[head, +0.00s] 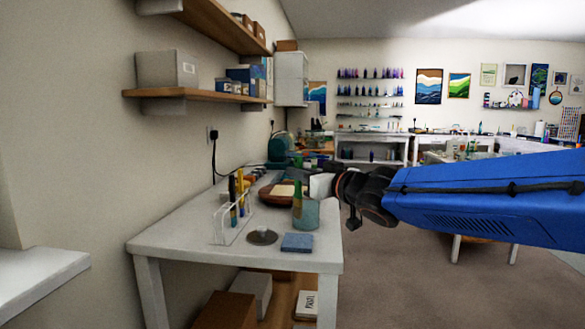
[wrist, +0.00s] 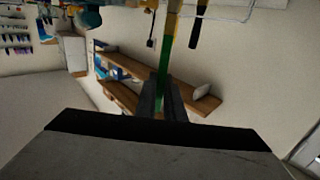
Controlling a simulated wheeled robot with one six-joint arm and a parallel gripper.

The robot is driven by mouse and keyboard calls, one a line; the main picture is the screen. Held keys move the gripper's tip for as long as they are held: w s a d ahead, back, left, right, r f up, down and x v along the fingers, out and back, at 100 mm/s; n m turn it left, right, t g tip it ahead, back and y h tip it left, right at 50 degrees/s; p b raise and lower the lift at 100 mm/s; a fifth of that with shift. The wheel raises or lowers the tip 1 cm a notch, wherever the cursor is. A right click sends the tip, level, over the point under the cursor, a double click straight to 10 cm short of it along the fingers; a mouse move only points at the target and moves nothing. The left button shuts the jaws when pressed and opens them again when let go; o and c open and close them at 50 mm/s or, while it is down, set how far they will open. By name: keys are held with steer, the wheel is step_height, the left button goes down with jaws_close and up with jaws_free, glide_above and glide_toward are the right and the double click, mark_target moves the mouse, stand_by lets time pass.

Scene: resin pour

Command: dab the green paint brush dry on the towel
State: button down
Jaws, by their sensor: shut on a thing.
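My gripper (head: 318,187) is at the right side of the white table, shut on the green paint brush (head: 297,205). In the wrist view the brush's green shaft (wrist: 165,62) runs up from between the dark fingers (wrist: 163,97) to a tan part at the top edge. In the head view the brush stands about upright at the teal cup (head: 309,216); I cannot tell whether its lower end is inside the cup or in front of it. The blue folded towel (head: 297,243) lies flat near the table's front edge, in front of the cup.
A clear rack (head: 231,226) holding upright brushes (head: 240,190) stands left of the cup. A brown tray (head: 272,194) is behind the cup. The table's front left (head: 175,240) is clear. Shelves hang above on the wall.

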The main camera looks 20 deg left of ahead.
mark_target(301, 197)
steer(key=shift+f, duration=3.25)
steer(key=shift+r, duration=0.1)
